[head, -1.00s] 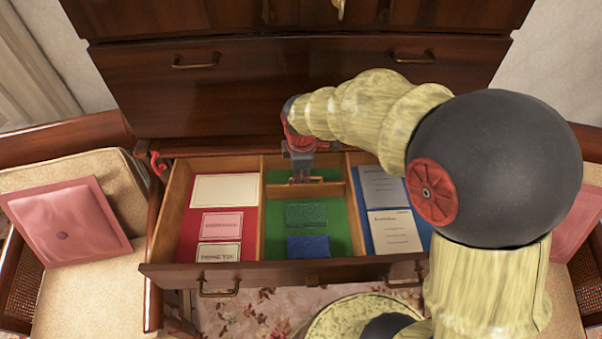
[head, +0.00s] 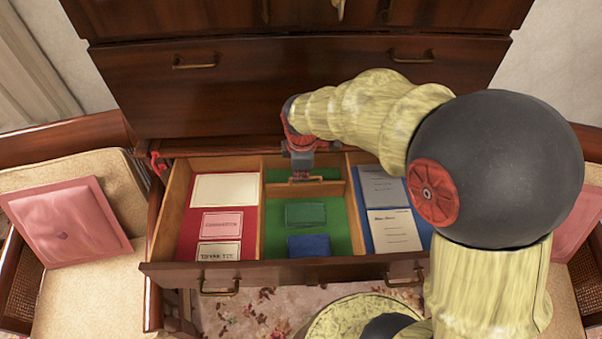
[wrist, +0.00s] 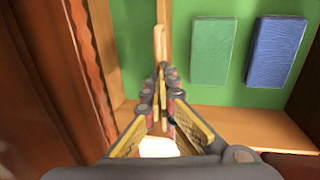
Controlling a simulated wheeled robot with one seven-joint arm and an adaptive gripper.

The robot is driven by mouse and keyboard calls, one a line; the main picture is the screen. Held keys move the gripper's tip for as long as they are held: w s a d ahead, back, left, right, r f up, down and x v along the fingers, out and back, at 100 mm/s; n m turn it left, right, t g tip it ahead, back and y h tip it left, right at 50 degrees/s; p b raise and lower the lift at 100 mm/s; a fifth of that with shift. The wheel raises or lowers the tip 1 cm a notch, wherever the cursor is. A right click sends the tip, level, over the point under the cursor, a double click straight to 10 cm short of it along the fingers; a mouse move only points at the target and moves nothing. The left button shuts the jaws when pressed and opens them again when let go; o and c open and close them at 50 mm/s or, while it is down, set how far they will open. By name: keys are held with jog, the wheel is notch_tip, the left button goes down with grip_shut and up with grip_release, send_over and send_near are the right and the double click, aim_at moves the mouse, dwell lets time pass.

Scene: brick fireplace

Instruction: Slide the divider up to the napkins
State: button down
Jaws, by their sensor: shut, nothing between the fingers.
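The divider (head: 332,188) is a thin wooden strip across the green-lined middle compartment of the open drawer, with a light raised piece (wrist: 160,42) on it. The napkins lie on the green lining on the front side of the divider: a green one (head: 305,214) and a blue one (head: 308,246). They also show in the wrist view, green (wrist: 213,50) and blue (wrist: 275,50). A strip of green lining separates the divider from the green napkin. My gripper (wrist: 161,72) is shut and empty, its tips close to the divider; I cannot tell whether they touch it.
The drawer (head: 270,272) has a red-lined left compartment with cards (head: 224,188) and a blue-lined right one with booklets (head: 395,231). The dresser front (head: 290,95) rises close behind my gripper. Cushioned chairs (head: 85,285) flank the drawer.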

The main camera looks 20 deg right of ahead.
jog(key=c, duration=2.4)
grip_release()
jog(key=shift+s+f, duration=0.2)
jog(key=shift+f, duration=0.05)
jog(key=o, duration=0.4)
jog(key=shift+c, duration=0.2)
jog(key=shift+o, duration=0.4)
jog(key=shift+w+r, duration=0.15)
jog(key=shift+r, duration=0.05)
jog(key=v, duration=1.1)
jog(key=shift+r, duration=0.4)
